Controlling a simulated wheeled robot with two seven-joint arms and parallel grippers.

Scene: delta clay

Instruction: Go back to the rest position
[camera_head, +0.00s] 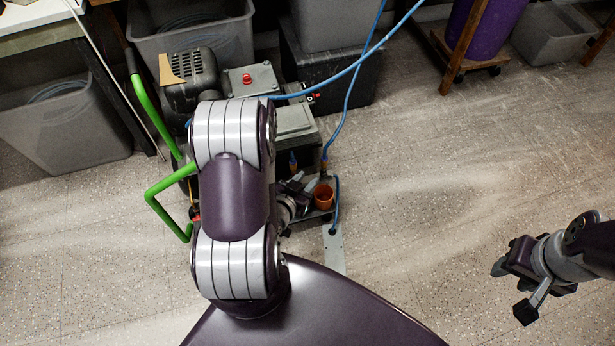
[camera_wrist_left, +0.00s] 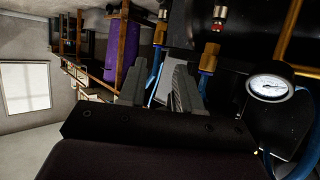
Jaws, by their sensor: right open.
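My left gripper (camera_head: 297,190) is low beside the machine, partly hidden behind my own left arm in the head view. In the left wrist view its two grey fingers (camera_wrist_left: 157,92) stand apart, with background and a blue hose showing between them. I see nothing held there. My right gripper (camera_head: 511,290) is at the right of the head view, over bare floor. Its fingers are spread and empty.
A compressor-like machine (camera_head: 250,80) with a green handle (camera_head: 160,190) stands close to my left arm. A pressure gauge (camera_wrist_left: 269,87) and blue hoses are close by. Floor at right is clear.

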